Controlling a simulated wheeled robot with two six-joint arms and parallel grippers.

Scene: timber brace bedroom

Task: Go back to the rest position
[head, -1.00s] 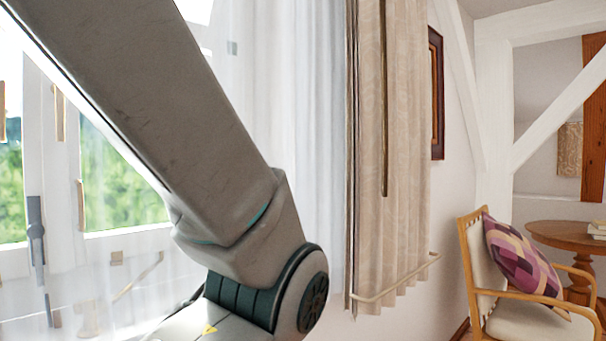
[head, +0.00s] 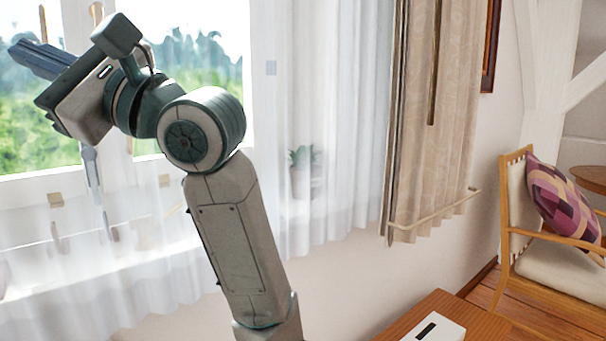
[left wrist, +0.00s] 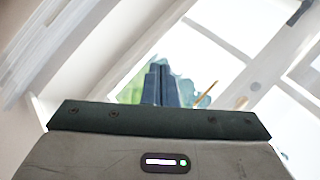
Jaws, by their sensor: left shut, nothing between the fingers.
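My left arm rises in the head view in front of the window, bent at the elbow. Its gripper (head: 38,58) points to the left at the upper left, in front of the glass. In the left wrist view the two dark fingers (left wrist: 161,84) lie together with nothing between them, so the gripper is shut and empty. It appears clear of the window frame. My right gripper is in neither view.
A window (head: 195,80) with sheer white curtains (head: 300,80) fills the left. A beige curtain (head: 440,120) hangs beside it. A wooden table (head: 440,305) with a white box (head: 436,327) stands at the lower right. A chair (head: 515,200) with a patterned cushion (head: 560,200) stands beyond.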

